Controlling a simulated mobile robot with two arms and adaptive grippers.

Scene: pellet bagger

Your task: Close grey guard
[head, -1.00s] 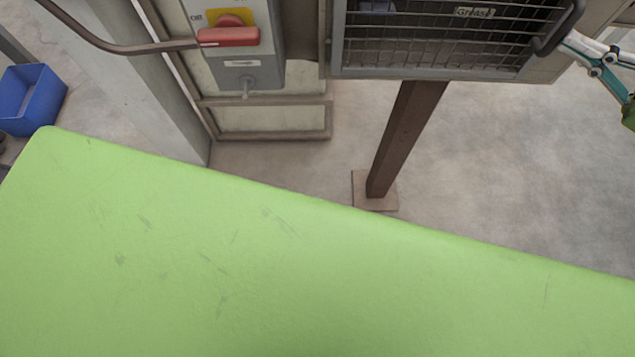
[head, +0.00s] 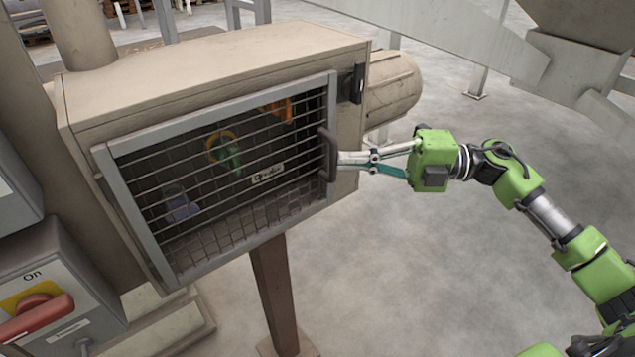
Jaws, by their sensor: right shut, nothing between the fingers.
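The grey guard (head: 222,256) is a framed wire-mesh door on the front of a beige box (head: 215,65). It lies over or very near the box opening; I cannot tell whether it is fully seated. Its dark curved handle (head: 329,155) is on the right side of the frame. My right gripper (head: 341,161) is shut and empty, with its fingertips at the handle, close to or touching it. Whether they press on it is not clear. My left gripper is out of view.
Behind the mesh are a green and yellow item (head: 224,152), an orange item (head: 274,110) and a bluish item (head: 180,206). A red switch handle (head: 38,318) is at lower left. A black latch piece (head: 357,83) sits on the box's right. Floor at right is open.

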